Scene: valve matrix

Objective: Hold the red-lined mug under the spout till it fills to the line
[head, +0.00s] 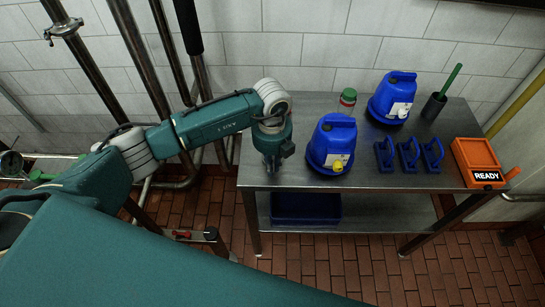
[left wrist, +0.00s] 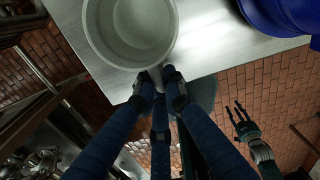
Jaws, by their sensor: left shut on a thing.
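A pale grey mug (left wrist: 132,28), seen from above, is in the left wrist view at the top, over the edge of the steel table. It looks empty, and no red line can be made out. My left gripper (left wrist: 158,82) is shut on its handle side. In the head view my left gripper (head: 271,166) is at the table's left end, left of the near blue dispenser (head: 332,138), and hides the mug. This dispenser has a yellow spout (head: 338,166). My right gripper (left wrist: 238,112) shows in the left wrist view, empty, with its fingers apart.
Pipes (head: 140,55) stand at left.

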